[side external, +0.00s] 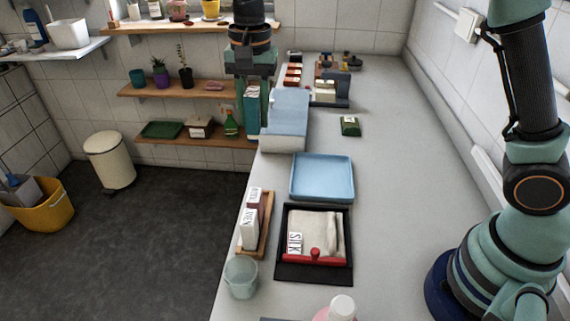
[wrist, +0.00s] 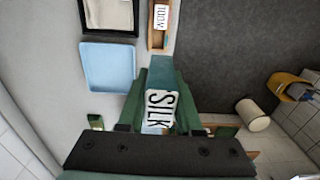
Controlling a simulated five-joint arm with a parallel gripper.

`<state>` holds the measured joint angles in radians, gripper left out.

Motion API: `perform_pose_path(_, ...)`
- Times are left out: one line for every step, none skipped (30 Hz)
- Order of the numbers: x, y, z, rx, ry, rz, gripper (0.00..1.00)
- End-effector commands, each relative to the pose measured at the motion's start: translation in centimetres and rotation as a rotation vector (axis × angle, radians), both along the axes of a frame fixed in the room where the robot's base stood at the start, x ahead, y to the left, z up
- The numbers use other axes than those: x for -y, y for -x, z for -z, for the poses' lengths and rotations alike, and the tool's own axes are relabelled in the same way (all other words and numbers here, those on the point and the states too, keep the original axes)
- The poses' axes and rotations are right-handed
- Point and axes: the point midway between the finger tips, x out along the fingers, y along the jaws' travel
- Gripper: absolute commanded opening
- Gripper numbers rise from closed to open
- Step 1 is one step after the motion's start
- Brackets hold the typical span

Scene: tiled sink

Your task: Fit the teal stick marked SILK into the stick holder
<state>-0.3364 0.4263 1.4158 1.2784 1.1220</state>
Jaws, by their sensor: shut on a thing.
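My gripper (side external: 253,120) is shut on the teal stick (side external: 252,92) and holds it upright near the counter's left edge, at the far side. In the wrist view the stick (wrist: 161,72) sits between my fingers, its white SILK label facing the camera. A wooden stick holder (side external: 269,214) lies nearer the camera along the left edge, well apart from my gripper. It holds sticks with white labels, including a white-faced one (side external: 250,226). The holder (wrist: 150,41) shows at the top of the wrist view; its upper part is cut off.
A black tray (side external: 316,275) with cloth, a red bar and a SILK card lies right of the holder. A blue tray (side external: 322,178) is behind it. A pale blue block (side external: 288,112) stands beside my gripper. A translucent cup (side external: 241,277) stands in front.

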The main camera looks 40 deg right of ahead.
Motion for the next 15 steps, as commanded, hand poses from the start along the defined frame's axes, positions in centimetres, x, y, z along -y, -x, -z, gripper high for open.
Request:
perform_pose_path(0.0,0.1,1.0,-0.006,0.002,0.002,0.0)
perform_pose_path(0.0,0.1,1.6,-0.006,0.002,0.002,0.0)
perform_pose_path(0.0,0.2,2.5,-0.007,0.003,0.002,0.0)
perform_pose_path(0.0,0.2,3.3,-0.008,0.003,0.001,0.0)
perform_pose_path(0.0,0.1,4.0,-0.007,0.003,0.001,0.0)
perform_pose_path(0.1,0.2,5.0,-0.008,0.003,0.001,0.0)
perform_pose_path(0.1,0.2,5.8,-0.007,0.003,0.001,0.0)
perform_pose_path(0.1,0.2,6.5,-0.008,0.003,0.001,0.0)
perform_pose_path(0.1,0.2,7.5,-0.008,0.003,0.001,0.0)
perform_pose_path(0.1,0.2,8.2,-0.006,0.002,0.0,0.0)
perform_pose_path(0.1,0.2,9.0,-0.008,0.003,0.0,0.0)
perform_pose_path(0.1,0.2,9.9,-0.008,0.003,0.0,0.0)
perform_pose_path(0.1,0.2,10.6,-0.007,0.003,0.0,0.0)
perform_pose_path(0.1,0.2,11.3,-0.007,0.003,0.0,0.0)
perform_pose_path(0.1,0.2,12.1,-0.006,0.002,0.0,0.0)
